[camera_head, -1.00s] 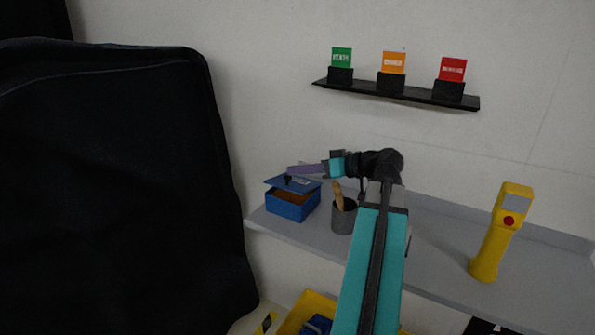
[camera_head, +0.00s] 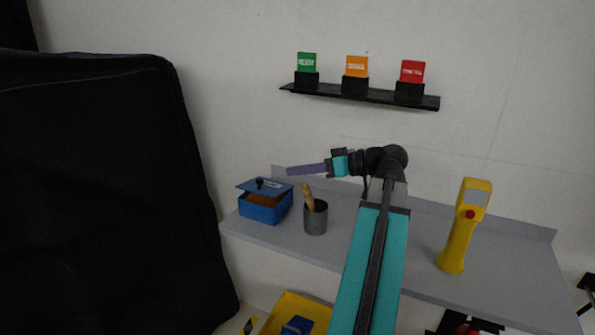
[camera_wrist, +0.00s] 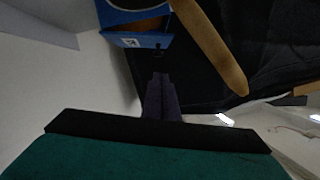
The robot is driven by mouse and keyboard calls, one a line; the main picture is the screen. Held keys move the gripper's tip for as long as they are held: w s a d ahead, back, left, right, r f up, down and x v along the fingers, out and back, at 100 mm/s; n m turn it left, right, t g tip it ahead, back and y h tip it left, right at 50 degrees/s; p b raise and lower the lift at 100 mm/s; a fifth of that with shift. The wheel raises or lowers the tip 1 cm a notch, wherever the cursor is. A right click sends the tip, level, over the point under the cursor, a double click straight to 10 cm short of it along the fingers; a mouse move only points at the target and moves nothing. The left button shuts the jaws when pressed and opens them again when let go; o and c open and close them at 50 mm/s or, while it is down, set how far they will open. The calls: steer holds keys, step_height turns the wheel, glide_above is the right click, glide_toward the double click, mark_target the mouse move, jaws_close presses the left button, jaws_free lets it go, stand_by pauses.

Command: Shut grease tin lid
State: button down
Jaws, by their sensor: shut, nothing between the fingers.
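The grease tin is a blue box (camera_head: 262,208) at the left end of the grey shelf in the head view. Its blue lid (camera_head: 266,187), with a dark knob, is raised at an angle, and the brown inside shows below it. The tin (camera_wrist: 118,15) and its lid (camera_wrist: 140,41) also show at the top of the wrist view. My gripper (camera_head: 290,171) has its purple fingers shut and empty, above and right of the lid in the head view, apart from it. The fingers (camera_wrist: 162,80) point towards the lid in the wrist view.
A grey cup (camera_head: 315,219) with a wooden-handled tool (camera_head: 308,196) stands right of the tin. A yellow handheld device (camera_head: 460,232) stands further right. A black covered shape (camera_head: 90,200) fills the left. A rack (camera_head: 357,95) with coloured cards hangs on the wall.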

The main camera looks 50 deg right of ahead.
steer(key=w+a+r+n+g+h+p, duration=0.1)
steer(key=w+r+n+g+h+p, duration=0.2)
steer(key=w+r+g+p, duration=0.5)
steer(key=g+p, duration=0.2)
steer(key=p, duration=0.4)
steer(key=shift+a+g, duration=0.2)
steer(key=shift+g, duration=0.1)
steer(key=p, duration=0.3)
glide_above(264, 188)
steer(key=shift+s+f, duration=0.1)
steer(key=shift+f, duration=4.55)
steer(key=shift+f, duration=0.1)
